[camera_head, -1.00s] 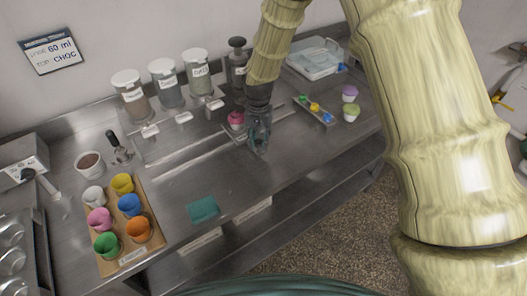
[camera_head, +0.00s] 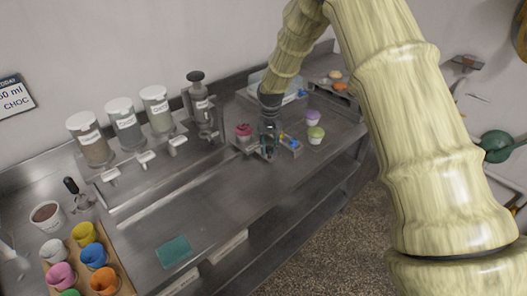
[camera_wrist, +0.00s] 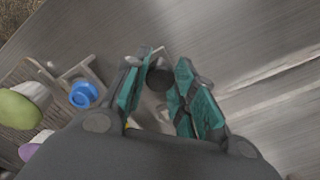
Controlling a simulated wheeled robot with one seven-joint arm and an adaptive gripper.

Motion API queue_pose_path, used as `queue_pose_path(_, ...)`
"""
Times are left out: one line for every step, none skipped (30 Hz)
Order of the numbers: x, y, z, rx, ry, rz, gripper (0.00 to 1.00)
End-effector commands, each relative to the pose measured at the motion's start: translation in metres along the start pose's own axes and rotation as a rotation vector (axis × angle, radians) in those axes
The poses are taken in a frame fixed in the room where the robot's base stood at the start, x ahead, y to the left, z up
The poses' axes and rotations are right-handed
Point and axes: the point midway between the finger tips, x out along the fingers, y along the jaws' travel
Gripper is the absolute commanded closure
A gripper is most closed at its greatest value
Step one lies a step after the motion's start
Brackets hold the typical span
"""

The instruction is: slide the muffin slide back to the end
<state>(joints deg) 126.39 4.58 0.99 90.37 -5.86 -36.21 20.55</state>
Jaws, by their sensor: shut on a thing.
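My gripper (camera_head: 268,152) is at the far right end of the light rail strips (camera_head: 165,198) on the steel counter. In the wrist view its teal-padded fingers (camera_wrist: 160,95) stand on either side of a small dark round knob (camera_wrist: 160,77), which I take to be the muffin slide's handle. The gripper is shut on it. The rest of the slide is mostly hidden by the gripper. A pink-topped muffin (camera_head: 243,130) sits just left of the gripper and appears to ride on the slide.
A small tray with blue and yellow pieces (camera_head: 290,143) lies close right of the gripper. Purple (camera_head: 313,117) and green (camera_head: 315,133) topped cups stand beyond it. Labelled dispensers (camera_head: 124,124) line the wall.

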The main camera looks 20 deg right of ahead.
Motion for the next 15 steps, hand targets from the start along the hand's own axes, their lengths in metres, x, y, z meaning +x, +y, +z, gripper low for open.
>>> queue_pose_path(0.0002, 0.0025, -0.0023, 0.001, 0.002, 0.001, 1.0)
queue_pose_path(0.0001, 0.0032, -0.0029, 0.001, 0.002, 0.001, 1.0)
queue_pose_path(0.0, 0.004, -0.0034, 0.001, 0.003, 0.001, 1.0)
queue_pose_path(-0.0002, 0.0044, -0.0038, 0.002, 0.003, 0.001, 1.0)
queue_pose_path(-0.0002, 0.0048, -0.004, 0.002, 0.003, 0.001, 1.0)
queue_pose_path(-0.0004, 0.0052, -0.0042, 0.002, 0.004, 0.001, 1.0)
queue_pose_path(-0.0005, 0.0054, -0.0044, 0.002, 0.004, 0.001, 1.0)
queue_pose_path(-0.0006, 0.0056, -0.0045, 0.003, 0.004, 0.001, 1.0)
queue_pose_path(-0.0007, 0.0059, -0.0047, 0.003, 0.005, 0.001, 1.0)
queue_pose_path(-0.0008, 0.0061, -0.0048, 0.003, 0.005, 0.001, 1.0)
queue_pose_path(-0.0009, 0.0063, -0.005, 0.004, 0.005, 0.001, 1.0)
queue_pose_path(-0.001, 0.0065, -0.0052, 0.004, 0.006, 0.001, 1.0)
queue_pose_path(-0.0011, 0.0067, -0.0053, 0.004, 0.006, 0.002, 0.72)
queue_pose_path(-0.0012, 0.0069, -0.0054, 0.004, 0.006, 0.002, 0.66)
queue_pose_path(-0.0012, 0.0069, -0.0054, 0.004, 0.006, 0.002, 0.59)
